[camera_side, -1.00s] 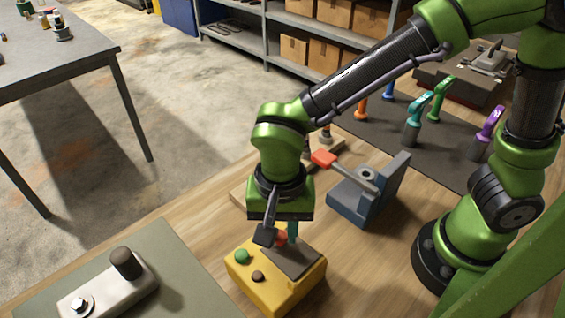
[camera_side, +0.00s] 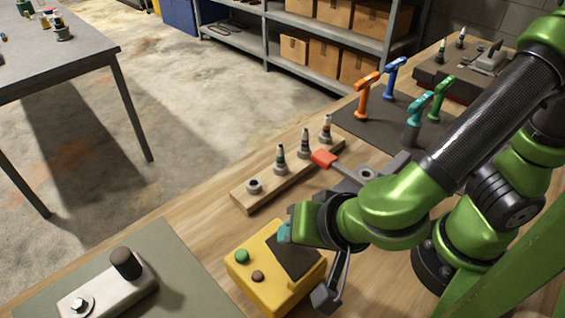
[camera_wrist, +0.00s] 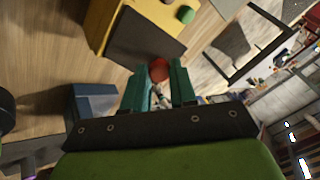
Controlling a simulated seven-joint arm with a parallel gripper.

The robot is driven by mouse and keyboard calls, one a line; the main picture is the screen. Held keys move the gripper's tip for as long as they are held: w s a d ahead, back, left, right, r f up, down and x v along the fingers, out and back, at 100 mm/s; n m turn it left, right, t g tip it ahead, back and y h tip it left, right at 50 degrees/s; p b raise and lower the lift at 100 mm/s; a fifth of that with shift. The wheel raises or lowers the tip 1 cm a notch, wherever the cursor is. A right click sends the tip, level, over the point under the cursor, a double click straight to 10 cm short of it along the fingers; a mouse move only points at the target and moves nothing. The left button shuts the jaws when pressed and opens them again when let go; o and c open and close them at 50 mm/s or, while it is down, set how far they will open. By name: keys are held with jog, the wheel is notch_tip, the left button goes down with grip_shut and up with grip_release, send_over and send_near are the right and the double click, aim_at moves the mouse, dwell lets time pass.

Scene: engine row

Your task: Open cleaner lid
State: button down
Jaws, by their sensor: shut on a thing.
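The cleaner is a yellow box (camera_side: 262,277) with a green button (camera_side: 241,256) and a dark button (camera_side: 257,276) on top. Its dark lid (camera_side: 297,257) is at the box's right side; in the wrist view the lid (camera_wrist: 146,42) reaches past the yellow edge and looks raised, but I cannot tell its angle. A red knob (camera_wrist: 158,68) at the lid's edge sits between the teal fingers of my gripper (camera_wrist: 159,80), which is shut on it. In the side view my gripper (camera_side: 284,232) lies almost level above the box, its fingers mostly hidden.
A blue-grey block with a red-handled lever (camera_side: 323,159) stands behind my wrist. A wooden rack (camera_side: 262,200) with several fittings is behind the box. A grey part with a black knob (camera_side: 126,263) lies on a mat at left. Coloured upright tools (camera_side: 363,98) stand farther back.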

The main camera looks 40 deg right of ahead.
jog(key=shift+s+r+t, duration=0.15)
jog(key=shift+s+t, duration=0.55)
jog(key=shift+t, duration=0.3)
jog(key=c, duration=0.9)
grip_release()
jog(key=shift+s+r, duration=0.1)
jog(key=shift+s+r, duration=0.3)
notch_tip(320, 180, up, 8)
jog(key=s, duration=0.1)
jog(key=shift+s+r, duration=0.15)
jog(key=shift+s, duration=0.1)
